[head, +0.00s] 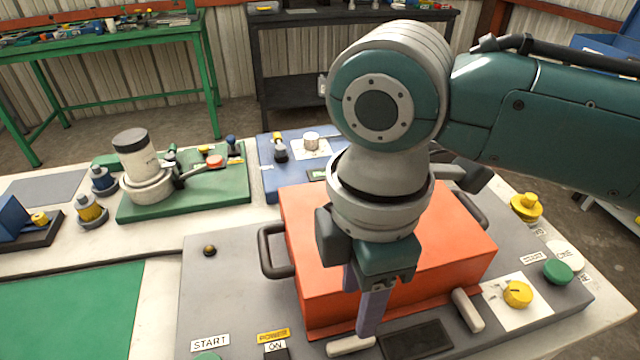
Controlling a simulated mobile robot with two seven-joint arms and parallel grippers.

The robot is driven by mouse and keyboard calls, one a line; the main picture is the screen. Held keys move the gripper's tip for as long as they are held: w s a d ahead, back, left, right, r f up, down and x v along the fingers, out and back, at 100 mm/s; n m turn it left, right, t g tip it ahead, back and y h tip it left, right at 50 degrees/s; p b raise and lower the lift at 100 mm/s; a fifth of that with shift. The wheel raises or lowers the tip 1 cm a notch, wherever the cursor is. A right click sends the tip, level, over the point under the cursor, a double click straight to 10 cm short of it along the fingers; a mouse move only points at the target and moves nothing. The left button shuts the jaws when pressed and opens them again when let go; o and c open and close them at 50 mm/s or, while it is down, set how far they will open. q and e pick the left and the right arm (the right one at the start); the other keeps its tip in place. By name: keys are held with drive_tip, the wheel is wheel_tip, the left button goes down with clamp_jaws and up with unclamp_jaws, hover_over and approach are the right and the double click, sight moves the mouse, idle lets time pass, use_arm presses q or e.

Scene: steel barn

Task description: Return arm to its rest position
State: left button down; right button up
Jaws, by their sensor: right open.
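My right arm comes in from the right, and its right gripper (360,306) points down in front of the orange box (452,248). Its two purple-grey fingers show apart, with nothing visible between them. The box has dark side handles (272,252) and sits on a grey panel (222,285). My wrist hides part of the box's top and front. I cannot tell whether the fingers touch the box's front edge. My left gripper is not in view.
Yellow knobs (517,293) and a green button (558,272) stand at the panel's right. A green board (235,190) with a white cylinder (135,155) is at left. A green mat (70,315) lies clear at front left. Benches stand behind.

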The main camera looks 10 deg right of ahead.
drive_tip(key=shift+r, duration=0.1)
idle(0.3)
drive_tip(key=s+a+r+m+t+y, duration=0.1)
drive_tip(key=s+a+m+y, duration=0.2)
drive_tip(key=s+a+m, duration=0.25)
drive_tip(key=s+d+r+m+t+h+p, duration=0.1)
drive_tip(key=s+d+r+m+h, duration=0.1)
drive_tip(key=s+d+m, duration=0.45)
drive_tip(key=s+d+r+m+t+h+p, duration=0.15)
drive_tip(key=d+m, duration=0.25)
drive_tip(key=d, duration=0.5)
wheel_tip(320, 180, up, 38)
drive_tip(key=p, duration=3.7)
drive_tip(key=shift+a+f+y, duration=0.15)
drive_tip(key=shift+a+y, duration=0.15)
drive_tip(key=shift+y, duration=0.05)
